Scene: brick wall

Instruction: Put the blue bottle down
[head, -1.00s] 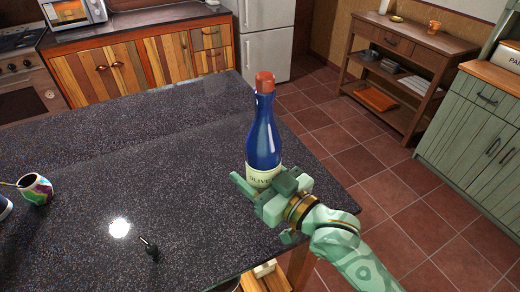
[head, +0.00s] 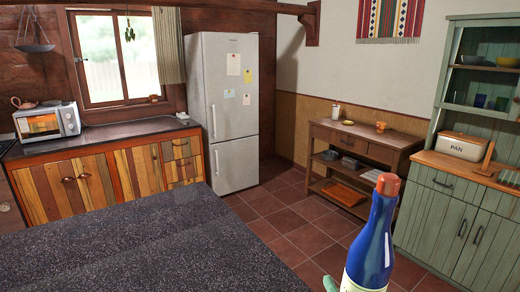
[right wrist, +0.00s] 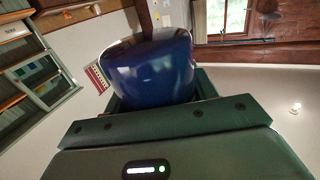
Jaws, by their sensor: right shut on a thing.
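The blue bottle (head: 372,240) has a red-brown cap and a pale label. It is upright at the lower right of the head view, its base cut off by the frame. A small green part of my right gripper (head: 331,284) shows beside the label. In the right wrist view, the dark blue bottle body (right wrist: 155,72) sits between the jaws of my right gripper, which is shut on it. My left gripper is not in view.
The dark speckled counter (head: 130,245) at lower left looks clear where it shows. Beyond are a fridge (head: 225,110), a wooden side table (head: 365,140), a green cabinet (head: 440,215) and tiled floor (head: 290,225).

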